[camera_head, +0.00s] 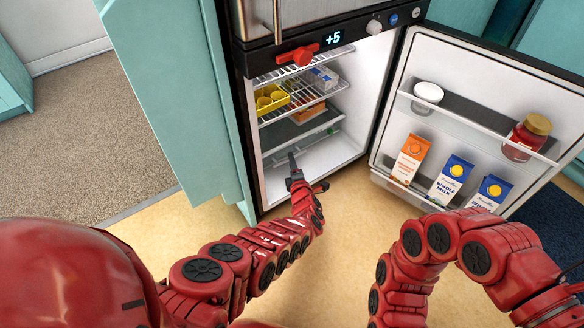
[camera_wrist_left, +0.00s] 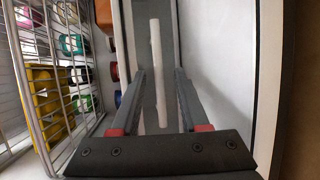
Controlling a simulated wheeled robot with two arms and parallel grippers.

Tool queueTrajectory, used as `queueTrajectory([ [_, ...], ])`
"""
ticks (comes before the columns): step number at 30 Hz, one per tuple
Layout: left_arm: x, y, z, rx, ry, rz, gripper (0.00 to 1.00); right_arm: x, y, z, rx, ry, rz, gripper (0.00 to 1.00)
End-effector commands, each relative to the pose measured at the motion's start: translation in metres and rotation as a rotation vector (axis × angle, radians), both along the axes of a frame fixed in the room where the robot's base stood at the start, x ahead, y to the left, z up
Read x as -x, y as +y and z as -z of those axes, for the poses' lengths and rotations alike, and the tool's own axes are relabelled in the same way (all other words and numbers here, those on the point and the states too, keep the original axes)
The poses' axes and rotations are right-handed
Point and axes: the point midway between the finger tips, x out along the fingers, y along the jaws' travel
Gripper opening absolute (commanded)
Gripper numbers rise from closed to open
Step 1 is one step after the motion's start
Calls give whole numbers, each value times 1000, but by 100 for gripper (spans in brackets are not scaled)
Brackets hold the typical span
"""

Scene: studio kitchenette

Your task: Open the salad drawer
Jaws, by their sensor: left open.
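The salad drawer (camera_head: 322,149) is low in the open fridge, under the wire shelves. In the left wrist view its grey front (camera_wrist_left: 183,50) carries a long pale bar handle (camera_wrist_left: 158,72). My left gripper (camera_head: 292,160) reaches into the lower fridge at the drawer front. It is open, and in the wrist view its two fingers (camera_wrist_left: 161,78) lie on either side of the bar, with gaps visible. I cannot tell how deep the bar sits between them. The drawer's inside is hidden. My right arm shows at the lower right, but its gripper is out of view.
The fridge door (camera_head: 470,120) stands wide open to the right, with cartons (camera_head: 409,160) and jars (camera_head: 527,137) in its racks. A wire shelf (camera_head: 302,101) holding a yellow tray (camera_head: 270,98) is above the drawer. The floor (camera_head: 345,215) before the fridge is clear.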

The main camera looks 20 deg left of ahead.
Motion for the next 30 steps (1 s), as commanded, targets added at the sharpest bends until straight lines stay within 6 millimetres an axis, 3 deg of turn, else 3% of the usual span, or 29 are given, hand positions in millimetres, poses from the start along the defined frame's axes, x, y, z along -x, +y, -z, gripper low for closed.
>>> queueTrajectory([
  [10, -3, 2, 0, 0, 1, -1, 45, 0, 1, 1, 0, 22, 17, 50],
  [18, -3, 2, 0, 0, 0, -1, 0, 0, 1, 1, 0, 22, 17, 50],
  [30, -3, 2, 0, 0, 0, -1, 0, 0, 1, 1, 0, 22, 17, 50],
])
